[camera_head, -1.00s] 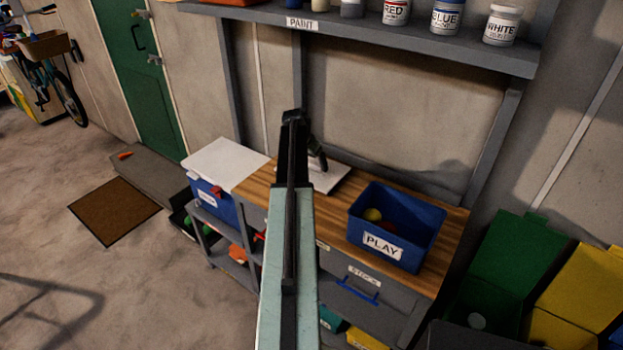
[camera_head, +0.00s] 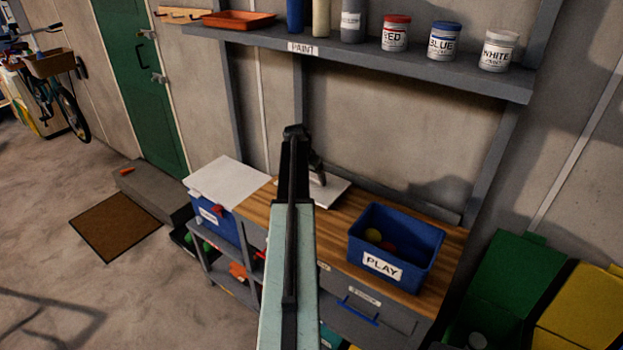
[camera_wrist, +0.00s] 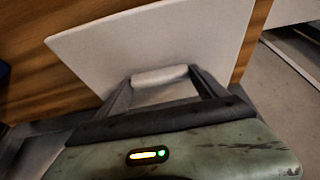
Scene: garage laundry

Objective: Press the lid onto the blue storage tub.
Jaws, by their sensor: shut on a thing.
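A white lid (camera_head: 333,193) lies or hovers just above the wooden bench top, left of the open blue tub marked PLAY (camera_head: 405,238). The tub stands upright on the bench with a red and a yellow ball inside. My gripper (camera_head: 318,179) is over the lid, partly hidden behind my arm. In the wrist view my gripper (camera_wrist: 163,80) is shut on the pale grip of the lid (camera_wrist: 165,38). I cannot tell whether the lid touches the bench.
A second blue tub (camera_head: 210,219) with a white top (camera_head: 226,183) stands on the grey cart at the left. A paint shelf (camera_head: 400,67) with several jars hangs above the bench. Green (camera_head: 508,272) and yellow (camera_head: 592,312) bins stand at the right.

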